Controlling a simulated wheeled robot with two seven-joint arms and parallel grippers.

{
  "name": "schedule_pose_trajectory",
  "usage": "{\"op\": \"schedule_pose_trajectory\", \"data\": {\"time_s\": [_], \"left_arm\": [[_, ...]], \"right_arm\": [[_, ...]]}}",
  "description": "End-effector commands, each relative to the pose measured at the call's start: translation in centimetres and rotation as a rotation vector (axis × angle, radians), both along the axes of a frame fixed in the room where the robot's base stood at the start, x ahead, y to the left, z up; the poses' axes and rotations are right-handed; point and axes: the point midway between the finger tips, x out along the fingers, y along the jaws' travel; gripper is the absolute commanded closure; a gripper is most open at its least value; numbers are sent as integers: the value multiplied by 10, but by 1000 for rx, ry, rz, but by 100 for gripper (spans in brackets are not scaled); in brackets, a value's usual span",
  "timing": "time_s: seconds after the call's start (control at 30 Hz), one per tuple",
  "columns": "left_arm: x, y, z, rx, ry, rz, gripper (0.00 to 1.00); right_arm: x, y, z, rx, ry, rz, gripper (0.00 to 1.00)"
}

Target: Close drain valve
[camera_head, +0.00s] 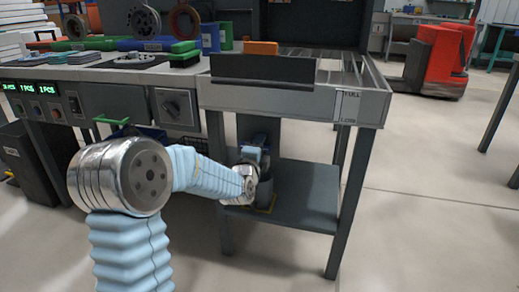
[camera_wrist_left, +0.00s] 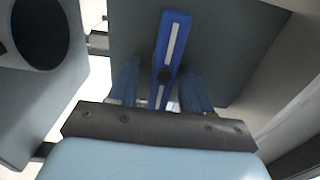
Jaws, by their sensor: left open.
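The drain valve's lever (camera_wrist_left: 172,45) is blue with a pale stripe and a dark round pivot, seen in the left wrist view in front of a grey panel. It runs nearly along the view, its top leaning slightly right. My left gripper (camera_wrist_left: 160,88) is open, with one blue finger on each side of the lever's lower part. I cannot tell whether either finger touches it. In the head view my left gripper (camera_head: 255,153) is below the workbench's tank, and my wrist hides most of the valve. My right gripper is out of view.
A grey bucket (camera_head: 266,192) stands on the lower shelf (camera_head: 308,195) below my left gripper. The tank (camera_head: 290,98) overhangs it, marked FULL and LOW at its right. Table legs flank the shelf. Open floor lies to the right, with a red vehicle (camera_head: 437,60) behind.

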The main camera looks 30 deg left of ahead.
Motion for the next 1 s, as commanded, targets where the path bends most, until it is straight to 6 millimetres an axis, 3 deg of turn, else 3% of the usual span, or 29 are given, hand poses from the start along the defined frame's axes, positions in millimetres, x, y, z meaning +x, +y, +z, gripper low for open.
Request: {"op": "schedule_pose_trajectory", "data": {"time_s": [0.17,0.5,0.7,1.0], "left_arm": [[-13,-3,1,-1,0,0,51],[-91,-21,2,-2,0,0,51],[-124,-29,1,0,0,0,51],[-135,-32,0,0,0,0,51]], "right_arm": [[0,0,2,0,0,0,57],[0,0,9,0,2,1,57],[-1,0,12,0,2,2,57],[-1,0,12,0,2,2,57]]}}
